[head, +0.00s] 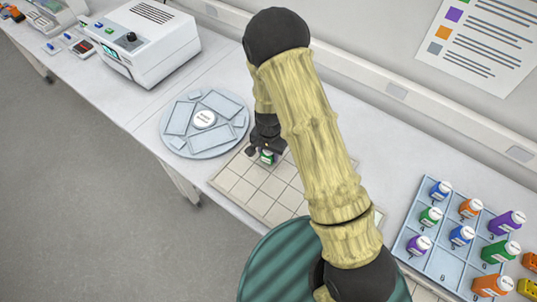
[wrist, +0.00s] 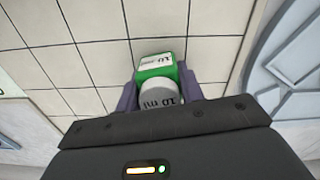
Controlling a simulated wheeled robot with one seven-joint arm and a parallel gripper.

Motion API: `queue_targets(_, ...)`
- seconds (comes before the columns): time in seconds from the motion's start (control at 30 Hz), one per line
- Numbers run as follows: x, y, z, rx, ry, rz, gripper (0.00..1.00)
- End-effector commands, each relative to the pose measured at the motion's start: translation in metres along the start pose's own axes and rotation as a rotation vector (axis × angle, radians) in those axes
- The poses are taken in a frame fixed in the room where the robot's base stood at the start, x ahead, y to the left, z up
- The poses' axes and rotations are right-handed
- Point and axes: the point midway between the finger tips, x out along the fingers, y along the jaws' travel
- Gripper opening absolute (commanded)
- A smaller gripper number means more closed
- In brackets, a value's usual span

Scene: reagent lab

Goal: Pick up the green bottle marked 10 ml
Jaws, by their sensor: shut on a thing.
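The green bottle (wrist: 156,67) has a white-grey cap (wrist: 160,98) marked 10 ml and a white label. My gripper (wrist: 160,92) is shut on it, with one finger on each side. In the head view, my gripper (head: 267,150) is over the far end of the tiled mat, and the green bottle (head: 267,157) shows only in part below it. I cannot tell whether the bottle touches the tiles or is just above them.
The tiled mat (head: 240,187) lies on the bench beside a round grey tray (head: 180,148) with empty recesses. A blue-grey rack (head: 425,262) with several coloured bottles stands at the right. A white machine (head: 145,40) stands at the back left.

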Motion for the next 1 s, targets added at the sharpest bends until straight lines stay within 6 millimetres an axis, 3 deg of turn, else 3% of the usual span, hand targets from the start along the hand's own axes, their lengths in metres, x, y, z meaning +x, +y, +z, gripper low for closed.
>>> queue_targets(0.53,-0.082,-0.001,-0.001,0.000,0.003,-0.003,0.15)
queue_targets(1.0,-0.091,0.000,0.000,0.000,0.000,0.000,0.15)
